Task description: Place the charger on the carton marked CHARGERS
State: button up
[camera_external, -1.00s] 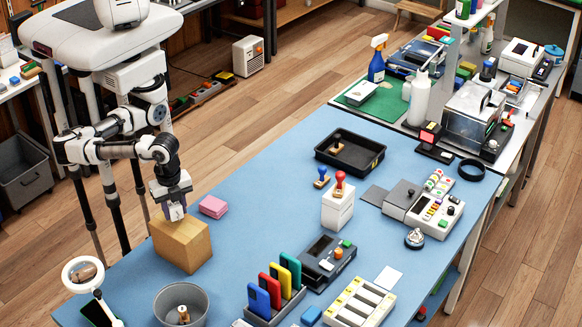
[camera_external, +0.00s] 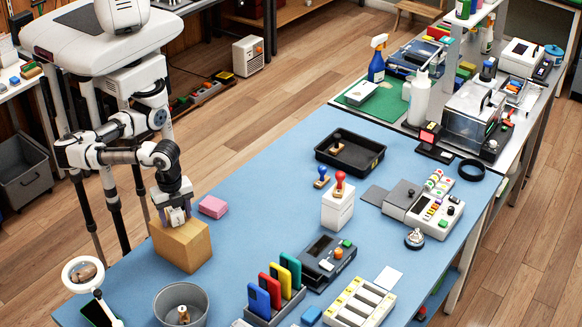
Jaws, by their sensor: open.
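My gripper (camera_external: 177,217) points down just over the top of a plain brown carton (camera_external: 183,246) at the left end of the blue table. Its jaws are open. A small pale shape shows at the fingertips, and I cannot tell whether it is the charger or part of the fingers. The fingertips hide part of the carton's top. No CHARGERS marking can be read on the carton's visible sides. I cannot pick out the charger for certain anywhere else.
A pink block (camera_external: 213,206) lies right of the carton. A grey bucket (camera_external: 181,291) and a magnifier lamp (camera_external: 84,272) stand in front. A rack of coloured phones (camera_external: 272,290) and a black tray (camera_external: 350,154) are further right. The table's middle left is clear.

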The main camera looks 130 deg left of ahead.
aim_at(175, 211)
notch_tip(175, 211, up, 12)
jog(key=shift+r+b, duration=0.2)
jog(key=shift+b, duration=0.15)
dwell(0.5)
